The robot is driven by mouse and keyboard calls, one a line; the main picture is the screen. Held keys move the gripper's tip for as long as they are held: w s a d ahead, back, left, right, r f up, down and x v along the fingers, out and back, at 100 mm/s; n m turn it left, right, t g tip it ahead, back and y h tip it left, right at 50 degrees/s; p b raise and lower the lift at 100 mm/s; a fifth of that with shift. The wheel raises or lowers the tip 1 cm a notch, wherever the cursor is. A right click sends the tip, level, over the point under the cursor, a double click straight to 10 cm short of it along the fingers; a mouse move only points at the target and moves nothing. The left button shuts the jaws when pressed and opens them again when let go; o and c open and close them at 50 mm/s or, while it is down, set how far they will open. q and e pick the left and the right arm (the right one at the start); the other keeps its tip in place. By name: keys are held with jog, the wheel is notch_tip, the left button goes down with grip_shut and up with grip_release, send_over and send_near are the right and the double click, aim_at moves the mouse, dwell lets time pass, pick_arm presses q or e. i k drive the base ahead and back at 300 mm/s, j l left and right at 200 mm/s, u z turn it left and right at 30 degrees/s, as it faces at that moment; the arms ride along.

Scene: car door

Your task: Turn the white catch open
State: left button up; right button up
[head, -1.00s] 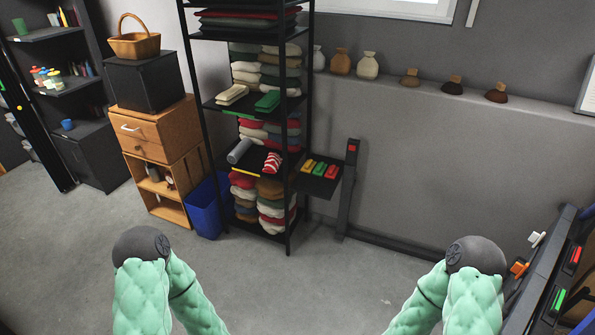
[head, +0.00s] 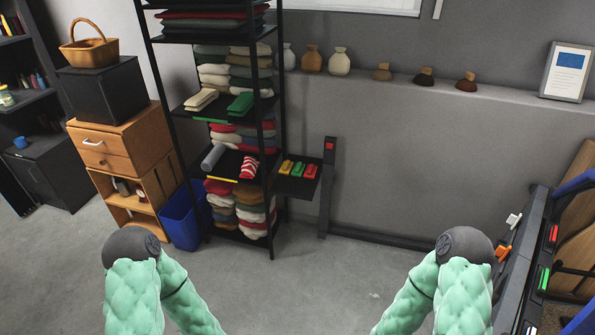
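The white catch (head: 513,220) is a small white piece on the edge of a dark panel (head: 520,255) at the right of the head view. An orange piece (head: 503,253) sits just below it, near my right arm's elbow. Whether the catch is open or closed cannot be told at this size. My two arms in green padded covers show at the bottom left and bottom right. Both grippers are out of the picture.
Red (head: 554,233) and green (head: 544,278) pieces sit on the dark panel. A black shelf rack with folded cloths (head: 256,215), a blue bin (head: 185,217) and a wooden cabinet (head: 125,150) stand at the back left. The grey floor (head: 310,280) between my arms is clear.

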aim_at(513, 219)
jog(key=i+j, duration=0.2)
jog(key=j, duration=0.15)
jog(key=i+j, duration=0.2)
jog(key=j+z, duration=0.15)
jog(key=z, duration=0.3)
jog(key=i+j+z, duration=0.1)
jog(key=z, duration=0.35)
jog(key=j+z, duration=0.25)
jog(key=z, duration=0.85)
jog(key=i+j+z, duration=0.1)
jog(key=i+j, duration=0.2)
jog(key=i+j+z, duration=0.25)
jog(key=i+j, duration=0.25)
jog(key=j, duration=0.2)
jog(key=i+j+z, duration=0.1)
jog(key=i+j, duration=0.15)
jog(key=j, duration=0.15)
jog(key=i+j+z, duration=0.15)
jog(key=j, duration=0.25)
jog(key=i+j+z, duration=0.1)
jog(key=i+j, duration=0.2)
jog(key=j, duration=0.15)
jog(key=i+j+z, duration=0.1)
jog(key=j, duration=0.3)
jog(key=i+j+z, duration=0.1)
jog(key=i+j, duration=0.2)
jog(key=j, duration=0.2)
jog(key=i+l, duration=0.2)
jog(key=l, duration=0.25)
